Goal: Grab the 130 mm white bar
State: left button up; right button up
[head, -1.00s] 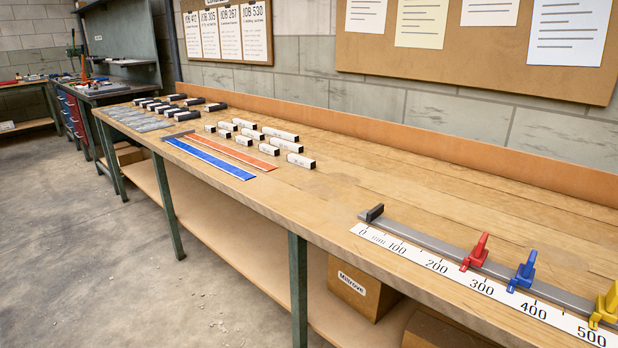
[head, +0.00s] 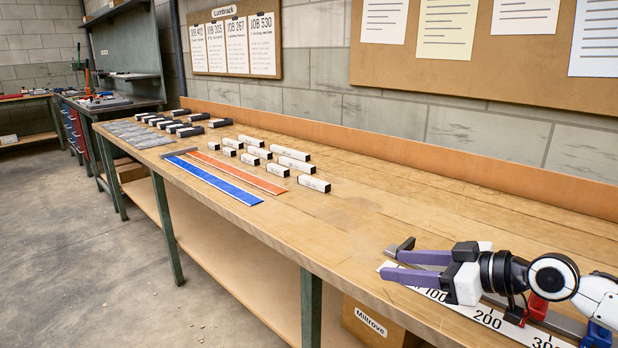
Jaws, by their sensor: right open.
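Several white bars with black ends and small markings lie in rows on the wooden bench, such as a longer one (head: 291,153), another long one (head: 297,164), one nearest the front right (head: 313,184) and a shorter one (head: 249,159). Their markings are too small to read, so I cannot tell which is the 130 mm bar. My right gripper (head: 391,265) is open and empty, its purple fingers pointing left above the start of the ruler. It is to the right of the bars and well apart from them. My left gripper is not in view.
The ruler (head: 485,317) lies at the bench's front right, its rail stop (head: 400,246) by my right fingers. Blue (head: 213,181) and orange (head: 240,172) strips lie in front of the bars. Black bars (head: 191,131) lie behind left. Bench between bars and ruler is clear.

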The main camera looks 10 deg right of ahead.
aim_at(315, 183)
jog(key=i, duration=1.7)
jog(key=u, duration=0.15)
